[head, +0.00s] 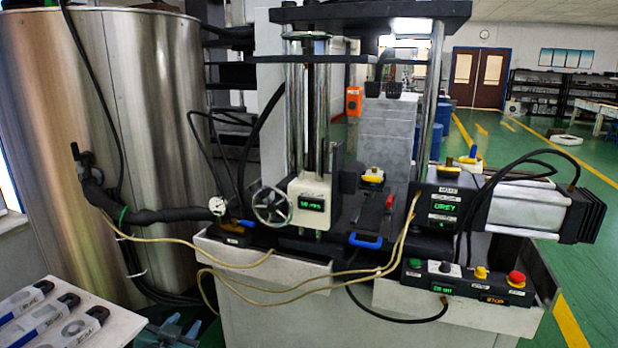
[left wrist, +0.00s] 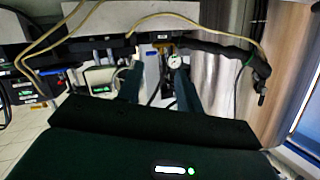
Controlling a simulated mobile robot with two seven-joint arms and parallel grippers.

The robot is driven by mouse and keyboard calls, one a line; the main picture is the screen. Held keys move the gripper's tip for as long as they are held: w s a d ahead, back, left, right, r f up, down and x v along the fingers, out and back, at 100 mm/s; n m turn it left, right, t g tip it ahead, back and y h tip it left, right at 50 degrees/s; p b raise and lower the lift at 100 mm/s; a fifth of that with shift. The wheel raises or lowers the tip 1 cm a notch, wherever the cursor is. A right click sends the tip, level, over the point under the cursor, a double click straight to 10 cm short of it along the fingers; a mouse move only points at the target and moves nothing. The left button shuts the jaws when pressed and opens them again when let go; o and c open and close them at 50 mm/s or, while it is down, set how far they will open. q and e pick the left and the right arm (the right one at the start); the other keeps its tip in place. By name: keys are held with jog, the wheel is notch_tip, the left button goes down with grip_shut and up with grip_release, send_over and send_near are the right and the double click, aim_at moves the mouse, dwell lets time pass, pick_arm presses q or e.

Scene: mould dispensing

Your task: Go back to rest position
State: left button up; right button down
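My left gripper (head: 183,324) shows at the bottom of the head view, low in front of the machine and to the right of a pale table. In the left wrist view its two dark fingers (left wrist: 159,88) stand apart with nothing held between them. My right gripper is in neither view. The dispensing machine (head: 308,200) stands ahead with a handwheel, green displays and steel columns. It also shows in the left wrist view, where the picture is turned over.
A pale table (head: 110,322) with several metal moulds is at lower left. A large steel tank (head: 150,120) stands behind it. A button box (head: 465,283) sits at the machine's front right. Hoses and cables hang across the front. Green floor is open at right.

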pick_arm(q)
jog(key=s+d+f+g+h, duration=0.1)
jog(key=s+d+f, duration=0.2)
jog(key=s, duration=0.6)
jog(key=s+d+f+g+h, duration=0.1)
jog(key=s+d+f, duration=0.3)
jog(key=s, duration=0.6)
jog(key=s+d+f+g, duration=0.2)
jog(key=s+d+f, duration=0.2)
jog(key=s, duration=0.6)
jog(key=shift+d+f+n+h, duration=0.2)
jog(key=shift+d+n+h, duration=0.2)
jog(key=shift+d, duration=0.5)
jog(key=shift+s, duration=0.1)
